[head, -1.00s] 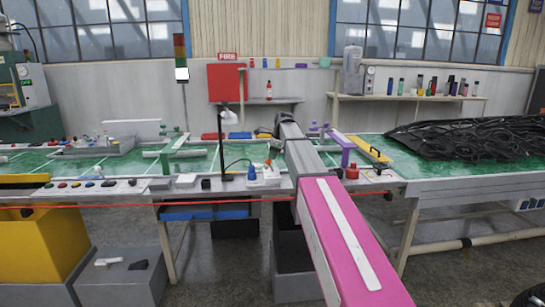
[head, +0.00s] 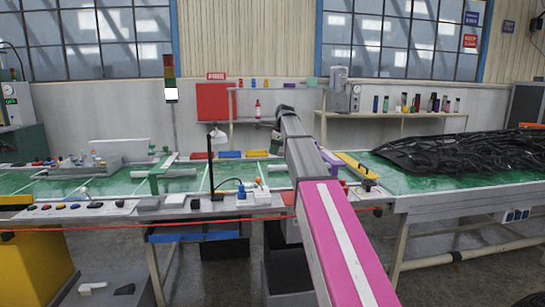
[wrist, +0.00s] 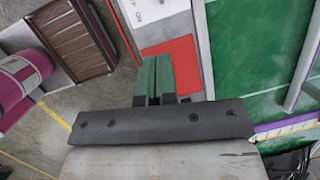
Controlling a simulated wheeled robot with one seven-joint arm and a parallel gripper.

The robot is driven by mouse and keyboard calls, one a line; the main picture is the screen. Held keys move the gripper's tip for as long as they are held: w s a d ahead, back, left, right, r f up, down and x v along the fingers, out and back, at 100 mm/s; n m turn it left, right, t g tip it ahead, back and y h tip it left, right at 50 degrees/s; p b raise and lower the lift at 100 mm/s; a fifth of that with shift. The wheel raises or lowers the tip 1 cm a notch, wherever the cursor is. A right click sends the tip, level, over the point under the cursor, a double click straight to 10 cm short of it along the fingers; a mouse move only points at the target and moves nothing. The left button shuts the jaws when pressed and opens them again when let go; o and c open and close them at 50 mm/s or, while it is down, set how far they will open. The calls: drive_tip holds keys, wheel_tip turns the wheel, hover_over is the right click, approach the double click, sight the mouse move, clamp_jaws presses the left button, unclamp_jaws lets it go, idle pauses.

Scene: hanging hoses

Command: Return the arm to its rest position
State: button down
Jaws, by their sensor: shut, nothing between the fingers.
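My arm, grey and pink with a white strip, reaches from the lower right across the front of the table in the head view. In the wrist view my gripper (wrist: 155,78) shows as green fingers beyond a dark bar. The fingers are together with nothing between them. Black hoses (head: 460,148) lie heaped on the right part of the green-topped table (head: 110,187), apart from my arm.
A black lamp post (head: 211,165) and small bottles stand left of my arm at the table's front. A yellow bar (head: 355,163) lies right of it. A signal tower (head: 169,80) and shelves with bottles stand behind. A red line (head: 100,227) runs along the table's front.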

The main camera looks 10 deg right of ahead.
drive_tip(key=s+f+n, duration=0.3)
drive_tip(key=s+f, duration=0.2)
drive_tip(key=f, duration=0.3)
drive_tip(key=s+f+n+h, duration=0.1)
drive_tip(key=s+f, duration=0.3)
drive_tip(key=f, duration=0.5)
drive_tip(key=s+f+n, duration=0.4)
drive_tip(key=s+f, duration=0.1)
drive_tip(key=f, duration=0.4)
drive_tip(key=shift+s+d+n+g+h, duration=0.15)
drive_tip(key=shift+s+n+g+h, duration=0.15)
drive_tip(key=shift+s, duration=0.05)
drive_tip(key=s+d+f+n+h, duration=0.1)
drive_tip(key=s+f+n, duration=0.9)
drive_tip(key=s+f, duration=0.7)
drive_tip(key=s, duration=0.4)
drive_tip(key=shift+s+f+n+g+h, duration=0.2)
drive_tip(key=shift+n+g+h, duration=0.1)
drive_tip(key=shift+n+g, duration=0.1)
